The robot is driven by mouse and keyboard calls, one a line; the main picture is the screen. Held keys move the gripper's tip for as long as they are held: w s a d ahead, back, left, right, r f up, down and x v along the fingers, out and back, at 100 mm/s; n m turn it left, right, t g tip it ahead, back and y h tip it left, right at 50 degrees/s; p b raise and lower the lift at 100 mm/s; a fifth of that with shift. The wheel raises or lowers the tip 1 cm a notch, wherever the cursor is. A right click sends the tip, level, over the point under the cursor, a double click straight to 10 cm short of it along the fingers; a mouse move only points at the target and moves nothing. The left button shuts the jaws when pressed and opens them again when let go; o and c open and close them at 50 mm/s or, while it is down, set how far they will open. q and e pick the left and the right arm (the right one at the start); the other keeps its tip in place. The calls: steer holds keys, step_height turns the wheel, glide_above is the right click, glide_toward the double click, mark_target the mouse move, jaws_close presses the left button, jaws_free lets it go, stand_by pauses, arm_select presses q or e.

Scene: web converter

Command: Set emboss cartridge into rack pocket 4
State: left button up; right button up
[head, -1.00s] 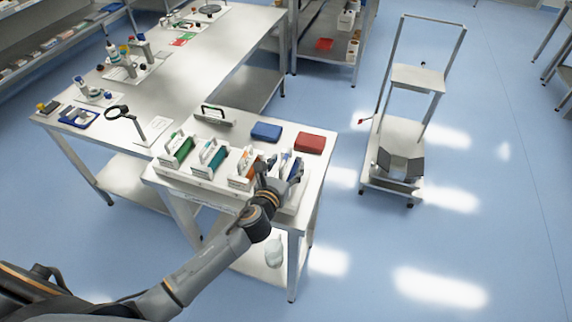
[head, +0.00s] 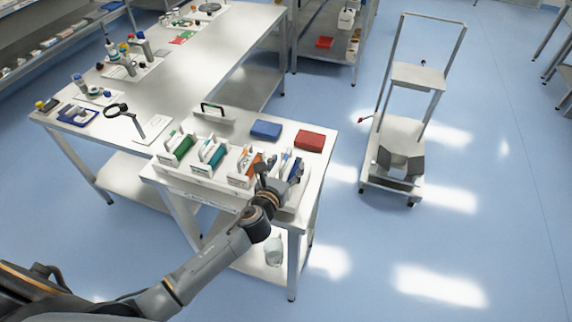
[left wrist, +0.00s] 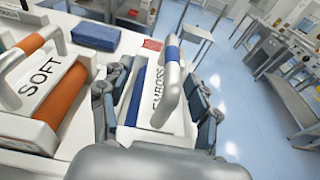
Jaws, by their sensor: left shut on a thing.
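The emboss cartridge (left wrist: 157,95) is white with a blue roller and a grey handle. It stands at the right end of the white rack (head: 217,189) in the head view, partly hidden by my gripper. Its lower part and the pocket under it are hidden, so I cannot tell whether it is fully seated. My left gripper (head: 281,172) is shut on it, with a finger on each side in the left wrist view. Beside it stands the orange SOFT cartridge (left wrist: 45,92), also seen in the head view (head: 246,166). My right gripper is not in view.
Green (head: 178,147) and teal (head: 212,153) cartridges fill the rack's left pockets. Behind lie a blue box (head: 266,130), a red box (head: 309,140) and a black-handled white piece (head: 213,114). A cart (head: 400,140) stands right on open floor.

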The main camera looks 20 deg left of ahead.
arm_select(q)
steer(key=shift+f+b, duration=0.9)
steer(key=shift+f, duration=0.15)
steer(key=o, duration=1.7)
steer(key=shift+o, duration=0.6)
steer(key=shift+f, duration=0.15)
steer(key=shift+s, duration=0.15)
steer(key=s, duration=0.3)
steer(key=s+r, duration=0.1)
steer(key=s, duration=0.3)
steer(key=s+r, duration=0.1)
steer(key=s, duration=0.3)
steer(key=shift+s+a+r, duration=0.2)
steer(key=shift+s+r, duration=0.05)
